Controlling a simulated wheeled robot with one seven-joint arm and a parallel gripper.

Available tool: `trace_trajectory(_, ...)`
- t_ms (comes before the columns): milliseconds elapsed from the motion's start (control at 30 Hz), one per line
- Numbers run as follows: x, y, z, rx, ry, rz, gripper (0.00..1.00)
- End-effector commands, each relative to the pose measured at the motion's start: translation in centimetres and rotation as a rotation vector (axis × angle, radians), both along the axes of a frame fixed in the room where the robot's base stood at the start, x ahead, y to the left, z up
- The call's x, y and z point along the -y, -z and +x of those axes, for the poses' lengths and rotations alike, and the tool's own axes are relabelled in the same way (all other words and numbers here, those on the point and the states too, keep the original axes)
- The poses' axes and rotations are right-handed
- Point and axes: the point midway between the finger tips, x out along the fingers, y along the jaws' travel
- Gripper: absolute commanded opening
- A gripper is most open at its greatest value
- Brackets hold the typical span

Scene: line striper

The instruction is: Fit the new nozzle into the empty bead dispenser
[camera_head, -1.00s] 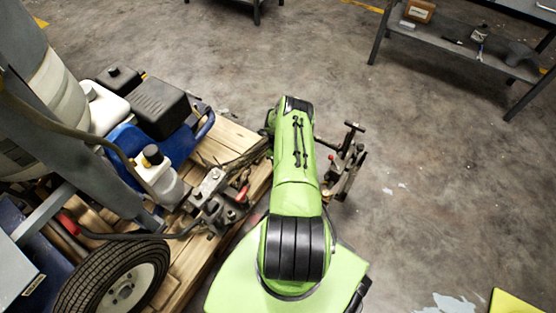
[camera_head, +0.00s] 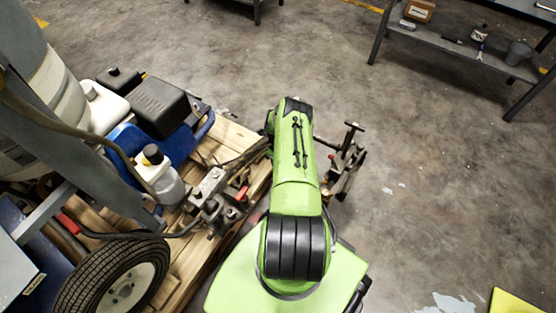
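My green arm (camera_head: 296,180) reaches forward from my body over the edge of the wooden pallet, beside the line striper. Its far end bends down out of sight, so my gripper and anything in it are hidden. A dark metal assembly with a T-shaped handle (camera_head: 346,158) shows just right of my arm. Its lower part is partly behind the arm. I cannot tell whether it holds the bead dispenser. The new nozzle cannot be made out.
A workbench with a lower shelf (camera_head: 455,48) is at upper right.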

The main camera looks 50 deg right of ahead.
Motion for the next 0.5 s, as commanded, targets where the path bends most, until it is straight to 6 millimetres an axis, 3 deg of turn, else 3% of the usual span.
trace_trajectory(500,-0.53,0.17,-0.51,-0.011,-0.002,0.011,0.04)
